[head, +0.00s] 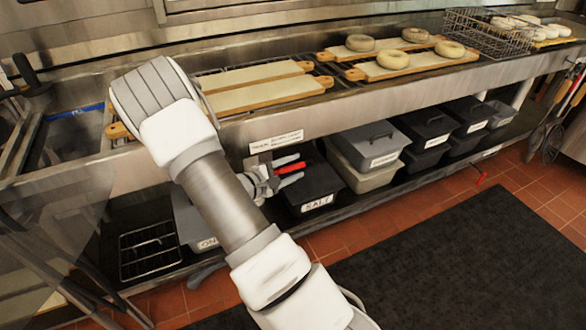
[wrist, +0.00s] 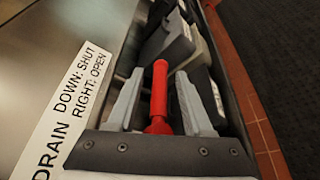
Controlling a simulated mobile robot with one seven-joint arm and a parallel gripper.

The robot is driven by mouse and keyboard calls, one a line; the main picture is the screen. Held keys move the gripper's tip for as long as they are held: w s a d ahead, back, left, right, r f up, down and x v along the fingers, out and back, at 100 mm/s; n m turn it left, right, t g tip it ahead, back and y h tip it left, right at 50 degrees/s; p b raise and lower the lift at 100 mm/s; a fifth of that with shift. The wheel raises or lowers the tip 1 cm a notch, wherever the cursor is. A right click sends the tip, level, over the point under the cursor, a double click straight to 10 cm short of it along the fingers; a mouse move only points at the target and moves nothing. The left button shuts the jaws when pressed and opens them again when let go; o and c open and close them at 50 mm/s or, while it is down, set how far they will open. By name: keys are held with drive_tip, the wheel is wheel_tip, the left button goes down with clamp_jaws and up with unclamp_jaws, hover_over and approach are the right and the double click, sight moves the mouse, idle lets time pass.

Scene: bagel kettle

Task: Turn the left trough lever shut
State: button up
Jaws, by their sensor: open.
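The left trough lever (head: 291,167) is a red handle below the front edge of the steel counter. It points right in the head view, roughly level. My gripper (head: 296,168) is at the lever with its fingers open, one on each side of the handle. In the wrist view, the red lever (wrist: 159,95) stands between the two grey fingers of my gripper (wrist: 160,76), with visible gaps on both sides. A label (wrist: 72,105) beside it reads "DRAIN DOWN: SHUT RIGHT: OPEN". My arm hides part of the lever's mount in the head view.
A second red lever (head: 482,177) is farther right. A black bin labelled SALT (head: 312,186) and grey bins (head: 366,150) stand on the shelf close behind and below. Bagel boards (head: 262,94) lie on the counter. A dark mat (head: 465,260) covers the clear floor.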

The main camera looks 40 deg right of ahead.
clamp_jaws()
idle(1.4)
